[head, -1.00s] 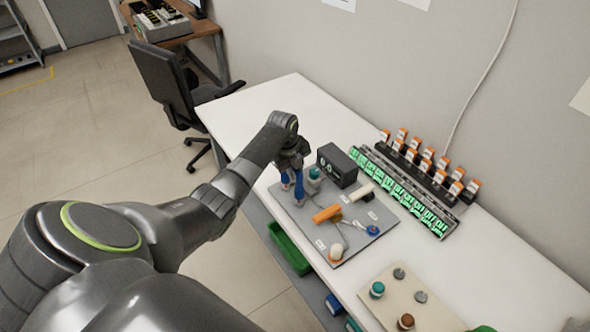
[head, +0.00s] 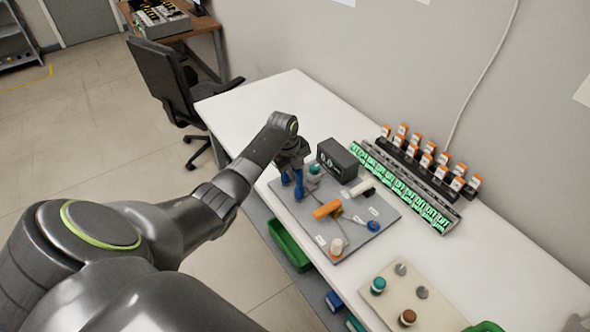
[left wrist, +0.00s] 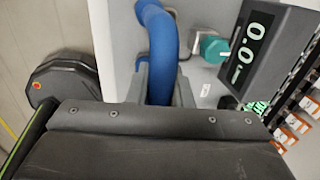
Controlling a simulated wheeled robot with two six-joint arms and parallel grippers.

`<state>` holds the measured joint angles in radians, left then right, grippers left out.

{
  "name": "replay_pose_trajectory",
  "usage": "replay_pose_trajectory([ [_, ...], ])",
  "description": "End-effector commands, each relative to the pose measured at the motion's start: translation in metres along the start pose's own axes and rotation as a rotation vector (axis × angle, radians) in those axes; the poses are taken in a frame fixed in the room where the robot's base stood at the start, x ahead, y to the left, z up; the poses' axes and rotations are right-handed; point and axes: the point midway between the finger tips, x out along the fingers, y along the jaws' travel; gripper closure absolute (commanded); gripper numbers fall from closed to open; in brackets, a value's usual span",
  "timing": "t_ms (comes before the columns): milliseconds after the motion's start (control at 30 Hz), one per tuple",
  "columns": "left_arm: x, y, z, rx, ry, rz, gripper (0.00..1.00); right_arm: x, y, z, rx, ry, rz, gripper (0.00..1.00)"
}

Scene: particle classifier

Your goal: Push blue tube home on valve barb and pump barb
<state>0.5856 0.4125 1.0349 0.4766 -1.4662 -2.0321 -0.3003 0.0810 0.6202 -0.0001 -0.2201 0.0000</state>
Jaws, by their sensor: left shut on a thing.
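The blue tube (head: 298,187) is a bent hose with two legs pointing down over the left end of the grey board (head: 352,248). My left gripper (head: 293,164) is above the board, shut on the blue tube. In the left wrist view the tube (left wrist: 157,30) curves between the two grey fingers (left wrist: 162,78). The valve barb and pump barb cannot be made out; the tube's lower ends are too small to tell whether they are seated. A teal-capped part (head: 314,169) stands just right of the tube. My right gripper is not in view.
A dark box with a lit display (head: 337,160) stands close right of my gripper. An orange cylinder (head: 326,209), a white cylinder (head: 362,187) and a blue knob (head: 374,226) are on the board. Green-lit racks (head: 405,188) line the back. The table's left end is clear.

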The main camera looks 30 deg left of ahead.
Motion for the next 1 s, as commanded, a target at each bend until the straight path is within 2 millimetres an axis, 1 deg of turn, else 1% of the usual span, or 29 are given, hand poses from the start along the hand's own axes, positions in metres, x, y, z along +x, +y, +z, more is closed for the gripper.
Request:
replay_pose_trajectory([
  [33, 0.005, 0.003, -0.001, -0.002, 0.003, 0.005, 1.00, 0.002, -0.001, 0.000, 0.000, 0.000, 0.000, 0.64],
  [67, 0.006, 0.003, -0.001, -0.002, 0.003, 0.005, 1.00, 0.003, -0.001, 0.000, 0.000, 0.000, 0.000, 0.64],
  [100, 0.005, 0.003, -0.001, -0.002, 0.003, 0.005, 0.80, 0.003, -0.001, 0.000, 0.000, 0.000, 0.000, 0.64],
  [200, 0.004, 0.002, -0.001, -0.001, 0.003, 0.004, 0.66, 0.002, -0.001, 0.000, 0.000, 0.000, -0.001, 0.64],
  [300, 0.004, 0.002, -0.001, -0.001, 0.002, 0.004, 0.55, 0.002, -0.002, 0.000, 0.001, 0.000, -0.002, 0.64],
  [567, 0.003, 0.002, 0.000, -0.001, 0.002, 0.003, 0.55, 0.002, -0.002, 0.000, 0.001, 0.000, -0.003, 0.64],
  [667, -0.001, 0.002, 0.000, -0.001, 0.001, 0.003, 0.55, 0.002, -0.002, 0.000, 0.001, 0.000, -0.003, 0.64],
  [767, -0.010, 0.001, 0.000, 0.000, 0.001, 0.000, 0.55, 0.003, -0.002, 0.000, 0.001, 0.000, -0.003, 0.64],
  [867, -0.024, 0.001, 0.000, 0.001, -0.001, 0.000, 0.55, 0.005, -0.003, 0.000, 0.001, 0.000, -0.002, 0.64],
  [1000, -0.050, 0.001, 0.001, 0.001, -0.002, -0.001, 0.55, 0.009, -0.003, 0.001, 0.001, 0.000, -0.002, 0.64],
])
